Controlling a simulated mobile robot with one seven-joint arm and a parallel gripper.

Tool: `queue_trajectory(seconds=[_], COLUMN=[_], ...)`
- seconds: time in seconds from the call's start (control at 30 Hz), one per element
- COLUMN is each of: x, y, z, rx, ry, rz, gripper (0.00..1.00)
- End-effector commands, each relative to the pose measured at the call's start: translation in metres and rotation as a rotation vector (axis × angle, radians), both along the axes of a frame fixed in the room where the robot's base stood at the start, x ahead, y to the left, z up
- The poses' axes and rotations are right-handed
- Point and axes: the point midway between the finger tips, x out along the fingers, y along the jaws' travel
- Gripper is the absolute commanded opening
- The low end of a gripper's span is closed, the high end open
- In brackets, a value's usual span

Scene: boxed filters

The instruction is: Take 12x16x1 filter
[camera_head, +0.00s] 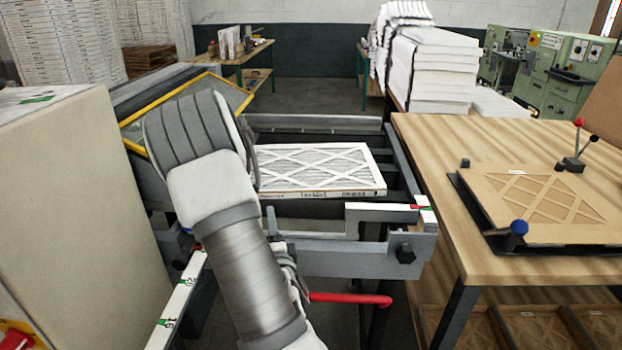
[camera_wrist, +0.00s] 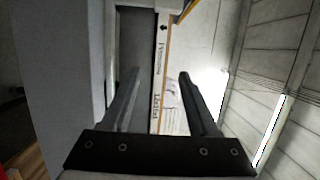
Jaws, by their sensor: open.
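A flat white pleated filter (camera_head: 318,168) with diamond-pattern strips lies on the grey metal machine frame in the head view. Printing on its front edge is too small to read surely. In the wrist view, a white printed edge (camera_wrist: 160,88) runs between the two dark fingers; I cannot tell for sure that it is the same filter. My gripper (camera_wrist: 158,73) is open, with a finger on either side of this edge and nothing clamped. In the head view my arm hides the gripper and covers the filter's left end.
A wooden table (camera_head: 440,142) stands at right with a brown cardboard filter frame (camera_head: 545,200) in a dark fixture. A large beige panel (camera_head: 75,200) stands close on the left. A yellow-edged guard (camera_head: 240,92) and a red handle (camera_head: 350,299) flank my arm.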

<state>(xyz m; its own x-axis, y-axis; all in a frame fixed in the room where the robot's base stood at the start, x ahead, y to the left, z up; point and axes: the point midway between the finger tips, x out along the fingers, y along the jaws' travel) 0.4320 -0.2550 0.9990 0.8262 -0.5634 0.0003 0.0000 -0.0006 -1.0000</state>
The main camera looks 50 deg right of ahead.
Motion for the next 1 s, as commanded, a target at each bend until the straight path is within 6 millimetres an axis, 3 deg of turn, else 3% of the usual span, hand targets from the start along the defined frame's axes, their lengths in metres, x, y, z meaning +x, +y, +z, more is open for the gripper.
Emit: queue_trajectory(seconds=[0.7, 1.0], x=[0.045, 0.077], y=[-0.031, -0.054], z=[0.001, 0.002], rx=[-0.001, -0.001], ry=[0.001, 0.002], rz=[0.001, 0.001], gripper=[0.6, 0.6])
